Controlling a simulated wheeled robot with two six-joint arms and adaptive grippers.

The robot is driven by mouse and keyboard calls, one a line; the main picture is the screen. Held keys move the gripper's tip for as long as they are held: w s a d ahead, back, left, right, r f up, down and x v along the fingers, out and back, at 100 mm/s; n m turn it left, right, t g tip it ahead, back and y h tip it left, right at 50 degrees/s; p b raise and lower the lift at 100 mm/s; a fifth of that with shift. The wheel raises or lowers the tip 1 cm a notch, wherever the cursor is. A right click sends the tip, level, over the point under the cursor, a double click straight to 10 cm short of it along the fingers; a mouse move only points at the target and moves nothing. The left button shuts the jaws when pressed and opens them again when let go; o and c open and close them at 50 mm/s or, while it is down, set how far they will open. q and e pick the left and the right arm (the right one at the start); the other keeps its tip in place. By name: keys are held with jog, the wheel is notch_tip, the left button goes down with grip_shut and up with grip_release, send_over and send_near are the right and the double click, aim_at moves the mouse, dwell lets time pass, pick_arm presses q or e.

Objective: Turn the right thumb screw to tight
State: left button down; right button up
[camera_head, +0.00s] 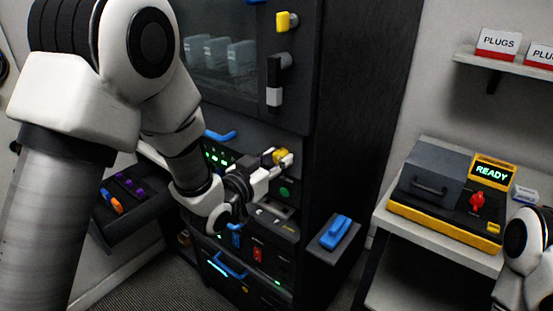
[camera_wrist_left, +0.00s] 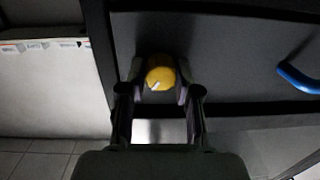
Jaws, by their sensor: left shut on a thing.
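The yellow thumb screw (camera_head: 281,156) sits on the front of the dark rack, near its right edge. My left gripper (camera_head: 284,163) is at the rack front with its fingers around this screw. In the left wrist view the round yellow thumb screw (camera_wrist_left: 160,76) lies between the two fingers of my left gripper (camera_wrist_left: 160,85), which are shut on it. A small pale mark shows on the screw's face. My right arm shows only in part at the lower right edge of the head view; its gripper is out of view.
A yellow latch (camera_head: 286,21) and a dark handle (camera_head: 275,81) are higher on the rack. A blue handle (camera_head: 335,231) is on a dark box right of the rack. An open drawer (camera_head: 130,205) is at left. A tester (camera_head: 450,195) reading READY stands on the right table.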

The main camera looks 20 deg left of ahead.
pick_arm(q)
jog(key=n+p, duration=0.1)
jog(key=n, duration=0.5)
jog(key=shift+f+g, duration=0.15)
jog(key=shift+g, duration=0.15)
jog(key=shift+n, duration=0.3)
jog(key=c, duration=0.8)
grip_release()
jog(key=v, duration=0.7)
jog(key=shift+s+a, duration=0.2)
